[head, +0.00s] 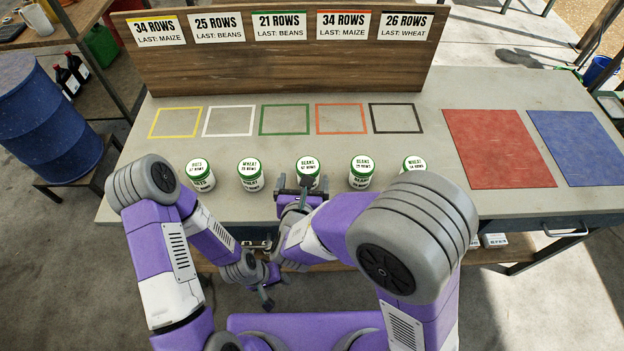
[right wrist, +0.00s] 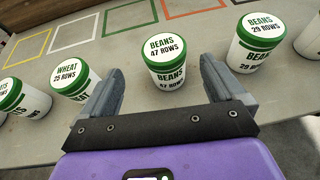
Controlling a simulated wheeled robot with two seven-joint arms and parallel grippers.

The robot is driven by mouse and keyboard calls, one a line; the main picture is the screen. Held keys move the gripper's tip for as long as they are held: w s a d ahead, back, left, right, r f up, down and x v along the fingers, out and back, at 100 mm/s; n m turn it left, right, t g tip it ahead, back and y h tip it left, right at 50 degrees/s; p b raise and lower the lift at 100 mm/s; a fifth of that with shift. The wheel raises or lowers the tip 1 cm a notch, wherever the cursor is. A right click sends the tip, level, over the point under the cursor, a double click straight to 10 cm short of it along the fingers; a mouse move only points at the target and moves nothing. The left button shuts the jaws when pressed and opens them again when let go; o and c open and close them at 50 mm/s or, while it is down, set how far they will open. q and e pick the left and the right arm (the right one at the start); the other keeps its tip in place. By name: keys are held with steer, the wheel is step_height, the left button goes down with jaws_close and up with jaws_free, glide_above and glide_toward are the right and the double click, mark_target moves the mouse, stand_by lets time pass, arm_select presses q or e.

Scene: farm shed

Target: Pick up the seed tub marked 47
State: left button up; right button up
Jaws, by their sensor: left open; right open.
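The seed tub marked 47 (head: 308,168) is white with a green lid reading "BEANS 47 ROWS". It stands upright in the middle of a row of similar tubs near the table's front edge. It also shows in the right wrist view (right wrist: 168,62). My right gripper (head: 301,184) is open and empty. Its fingers point at this tub, one toward each side, and in the right wrist view no finger visibly touches it. My left gripper (head: 265,273) is open, low in front of the table beside my right forearm, which partly hides it.
The wheat 25 tub (head: 250,174) and another tub (head: 200,174) stand left; the beans 29 tub (head: 361,172) and one partly hidden tub (head: 413,163) stand right. Behind are coloured outlined squares and a signed board (head: 290,70). A red mat (head: 498,147) and blue mat (head: 582,147) are empty.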

mark_target(307, 173)
steer(key=x, duration=0.2)
steer(key=b+x, duration=0.1)
steer(key=x, duration=0.4)
steer(key=shift+w+d+f+b, duration=0.1)
steer(key=shift+d+b, duration=0.2)
steer(key=shift+b, duration=0.05)
steer(key=c, duration=1.1)
